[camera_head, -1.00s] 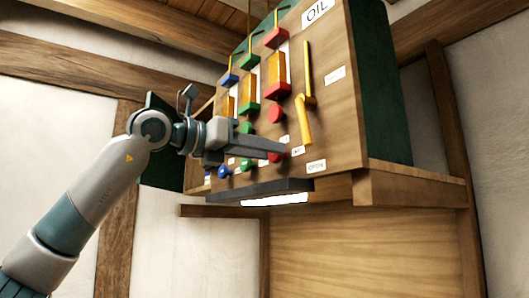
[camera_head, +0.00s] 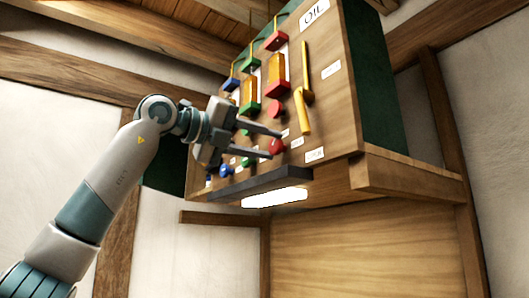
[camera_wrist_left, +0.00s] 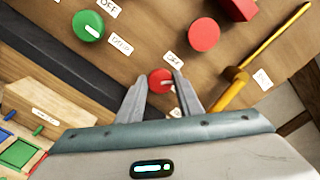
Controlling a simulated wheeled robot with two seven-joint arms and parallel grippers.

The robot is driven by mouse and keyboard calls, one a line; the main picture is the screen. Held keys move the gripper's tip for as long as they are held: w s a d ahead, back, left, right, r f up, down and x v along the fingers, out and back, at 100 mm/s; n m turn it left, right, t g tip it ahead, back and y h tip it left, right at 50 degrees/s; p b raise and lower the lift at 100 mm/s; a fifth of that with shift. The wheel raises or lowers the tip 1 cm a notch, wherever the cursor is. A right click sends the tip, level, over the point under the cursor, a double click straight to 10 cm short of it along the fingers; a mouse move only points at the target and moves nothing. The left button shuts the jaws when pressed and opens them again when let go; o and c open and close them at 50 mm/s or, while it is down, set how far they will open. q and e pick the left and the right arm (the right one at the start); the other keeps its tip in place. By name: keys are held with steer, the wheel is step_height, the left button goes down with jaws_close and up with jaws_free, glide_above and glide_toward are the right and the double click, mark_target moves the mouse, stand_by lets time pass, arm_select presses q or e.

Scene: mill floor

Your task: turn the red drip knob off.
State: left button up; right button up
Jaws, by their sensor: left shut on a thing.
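The red drip knob (camera_head: 276,146) is a small round knob low on the wooden oil panel (camera_head: 330,110), below a larger red disc (camera_head: 274,109). My left gripper (camera_head: 272,145) is at this knob, with one finger on either side of it. In the left wrist view the red knob (camera_wrist_left: 160,80) sits between the two fingertips (camera_wrist_left: 161,86), and the jaws are shut on it. An OFF label (camera_wrist_left: 173,60) is just beyond the knob, and another small label is partly hidden by a finger. The knob's pointer mark is hard to make out. My right gripper is not in view.
A yellow lever pipe (camera_head: 304,90) stands right of the knob. A green knob (camera_wrist_left: 88,26) with a white mark and a blue knob (camera_head: 225,170) are to the left. A dark ledge (camera_head: 250,184) with a bright lamp (camera_head: 275,198) runs below the panel.

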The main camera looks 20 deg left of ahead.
arm_select(q)
steer(key=shift+f+n+b, duration=0.1)
steer(key=shift+n+b, duration=0.2)
steer(key=shift+n, duration=0.3)
steer(key=n+b, duration=0.2)
steer(key=n, duration=0.1)
steer(key=shift+n, duration=0.3)
steer(key=shift+a+n+b, duration=0.1)
steer(key=shift+n+b, duration=0.5)
steer(key=shift+n, duration=0.5)
steer(key=shift+n+b, duration=0.3)
steer(key=shift+n, duration=0.4)
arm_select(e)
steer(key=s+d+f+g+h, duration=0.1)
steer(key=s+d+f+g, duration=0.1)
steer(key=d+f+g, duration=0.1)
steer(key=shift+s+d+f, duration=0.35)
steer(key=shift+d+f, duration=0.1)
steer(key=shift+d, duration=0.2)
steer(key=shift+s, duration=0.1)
arm_select(q)
steer(key=o, duration=1)
